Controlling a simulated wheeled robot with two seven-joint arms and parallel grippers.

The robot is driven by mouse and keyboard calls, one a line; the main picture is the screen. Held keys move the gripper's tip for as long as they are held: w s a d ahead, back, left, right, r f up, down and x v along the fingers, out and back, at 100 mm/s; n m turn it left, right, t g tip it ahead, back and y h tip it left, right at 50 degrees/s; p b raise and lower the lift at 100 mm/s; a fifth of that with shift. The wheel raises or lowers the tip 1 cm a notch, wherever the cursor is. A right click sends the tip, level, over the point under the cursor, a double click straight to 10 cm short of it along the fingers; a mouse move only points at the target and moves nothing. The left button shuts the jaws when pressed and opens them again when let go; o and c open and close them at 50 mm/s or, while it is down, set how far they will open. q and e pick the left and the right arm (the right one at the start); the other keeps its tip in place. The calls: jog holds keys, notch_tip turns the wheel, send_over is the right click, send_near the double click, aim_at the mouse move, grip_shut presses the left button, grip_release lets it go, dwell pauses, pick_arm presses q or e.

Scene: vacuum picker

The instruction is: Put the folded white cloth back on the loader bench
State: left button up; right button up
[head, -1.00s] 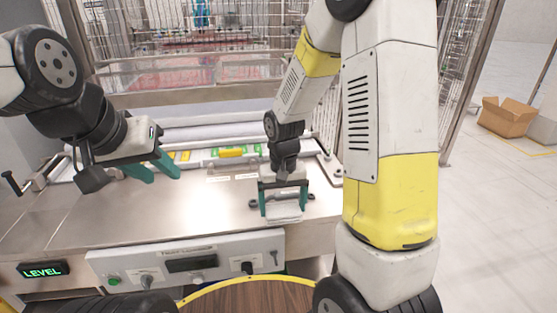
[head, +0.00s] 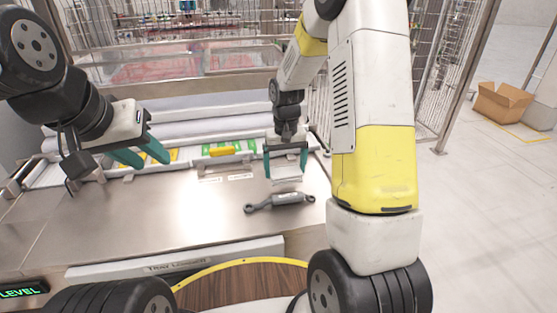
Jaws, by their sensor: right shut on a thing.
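The folded white cloth (head: 286,173) is between the teal fingers of my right gripper (head: 285,176), which is shut on it. The cloth appears to hang over the right part of the steel loader bench (head: 170,222), behind a grey tool. I cannot tell for sure whether its lower edge touches the bench. My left gripper (head: 152,163) is above the back left of the bench, with its teal fingers apart and nothing between them.
A grey wrench-like tool (head: 280,201) lies on the bench just in front of the cloth. White rollers and green and yellow pieces (head: 222,150) line the back. The middle of the bench is clear. A cardboard box (head: 502,103) stands on the floor at right.

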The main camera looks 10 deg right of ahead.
aim_at(288, 165)
jog(key=shift+w+d+f, duration=0.1)
jog(key=shift+w+d, duration=0.2)
jog(key=shift+w, duration=0.2)
jog(key=shift+w+d, duration=0.3)
jog(key=shift+w, duration=0.2)
jog(key=shift+w+d+f, duration=0.1)
jog(key=shift+w+f, duration=0.05)
jog(key=shift+f, duration=1.6)
jog(key=shift+f, duration=0.1)
jog(key=shift+f, duration=0.1)
jog(key=o, duration=1.2)
